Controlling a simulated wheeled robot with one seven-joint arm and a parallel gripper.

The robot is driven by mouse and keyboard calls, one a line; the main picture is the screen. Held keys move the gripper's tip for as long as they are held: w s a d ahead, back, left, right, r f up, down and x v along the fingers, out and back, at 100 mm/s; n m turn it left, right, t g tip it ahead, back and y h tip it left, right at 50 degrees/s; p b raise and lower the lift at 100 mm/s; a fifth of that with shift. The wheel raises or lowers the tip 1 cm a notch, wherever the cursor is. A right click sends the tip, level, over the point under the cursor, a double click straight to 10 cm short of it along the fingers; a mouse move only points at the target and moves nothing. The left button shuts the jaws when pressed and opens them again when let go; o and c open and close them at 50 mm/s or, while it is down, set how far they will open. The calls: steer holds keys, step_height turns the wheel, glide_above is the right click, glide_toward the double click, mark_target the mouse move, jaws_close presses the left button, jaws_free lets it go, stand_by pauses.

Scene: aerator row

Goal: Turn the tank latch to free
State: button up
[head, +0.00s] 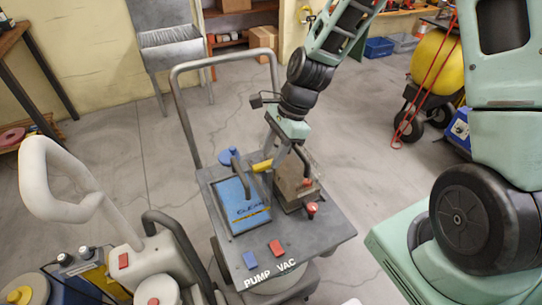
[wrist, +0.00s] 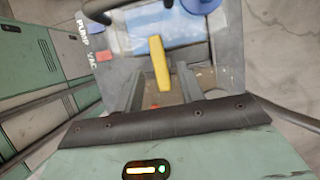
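A yellow lever (head: 262,166), likely the tank latch, stands at the far side of the cart's top, by a blue "CLEAN" tank (head: 240,206) and a brown box-like tank (head: 298,185). In the wrist view the lever (wrist: 160,65) points up the picture, slightly tilted. My gripper (head: 281,163) reaches down over the cart close to the lever. In the wrist view the two grey fingers of my gripper (wrist: 160,83) are apart, with the lever's near end between or just beyond their tips. I cannot tell whether they touch it. The lever's base is partly hidden.
A tall grey handle frame (head: 178,105) rises behind. A white-handled machine (head: 150,262) stands left.

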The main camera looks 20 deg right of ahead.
steer(key=shift+x, duration=0.9)
jaws_close()
